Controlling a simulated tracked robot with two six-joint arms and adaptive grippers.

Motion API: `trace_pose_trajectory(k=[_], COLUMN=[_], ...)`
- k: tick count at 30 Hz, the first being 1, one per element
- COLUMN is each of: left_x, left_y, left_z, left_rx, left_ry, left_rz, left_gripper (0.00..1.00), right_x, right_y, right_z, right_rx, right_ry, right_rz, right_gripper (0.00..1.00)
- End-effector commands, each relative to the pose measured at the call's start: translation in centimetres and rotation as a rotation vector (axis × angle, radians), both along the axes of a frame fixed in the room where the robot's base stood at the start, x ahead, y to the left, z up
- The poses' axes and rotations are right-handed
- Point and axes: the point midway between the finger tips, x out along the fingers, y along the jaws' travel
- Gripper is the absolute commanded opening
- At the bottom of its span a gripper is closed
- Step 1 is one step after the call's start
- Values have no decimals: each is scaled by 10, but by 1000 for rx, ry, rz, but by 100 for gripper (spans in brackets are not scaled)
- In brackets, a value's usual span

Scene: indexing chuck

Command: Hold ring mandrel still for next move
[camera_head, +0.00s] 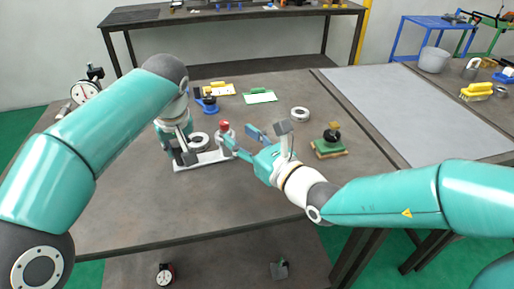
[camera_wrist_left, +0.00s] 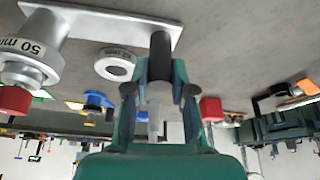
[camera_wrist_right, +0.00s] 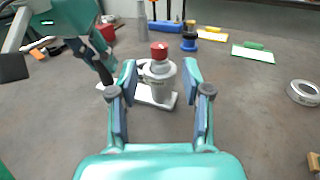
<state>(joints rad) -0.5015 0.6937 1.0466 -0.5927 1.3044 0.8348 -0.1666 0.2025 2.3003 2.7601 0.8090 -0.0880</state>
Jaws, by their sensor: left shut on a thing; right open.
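The ring mandrel has a pale flat base plate (camera_head: 207,161), with a silver post (camera_wrist_right: 161,86) under a red cap (camera_head: 224,125) at one end. The post also shows in the left wrist view (camera_wrist_left: 35,50), with a "50 mm" label. My left gripper (camera_head: 188,155) is shut on a dark upright part (camera_wrist_left: 160,57) at the plate's other end; in the head view the arm partly hides this. My right gripper (camera_wrist_right: 159,68) is open. The post lies between its fingers in the right wrist view; contact cannot be told.
A pale labelled ring (camera_wrist_left: 115,63) lies beside the plate. A loose grey ring (camera_head: 300,113) and a green block with a dark knob (camera_head: 330,142) lie to the right. Clipboards (camera_head: 260,97) and a blue-based item (camera_head: 208,104) are behind. The table's front middle is clear.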

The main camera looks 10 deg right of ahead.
Motion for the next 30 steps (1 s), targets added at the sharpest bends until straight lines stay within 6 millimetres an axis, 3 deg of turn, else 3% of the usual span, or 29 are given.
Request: trace_pose_trajectory(k=[4, 10, 25, 30], left_x=[0, 0, 0, 0], left_y=[0, 0, 0, 0], left_z=[0, 1, 1, 1], left_rx=[0, 0, 0, -1], left_ry=[-1, -1, -2, -2], left_rz=[0, 0, 0, 1], left_gripper=[0, 0, 0, 0], right_x=[-25, -43, -45, -50], right_y=[-14, -23, -23, -7], right_z=[1, 0, 0, 16], right_rx=[0, 0, 33, 112], right_ry=[-2, -1, 13, 5], right_rz=[-3, -2, 0, 94], right_gripper=[49, 49, 49, 49])
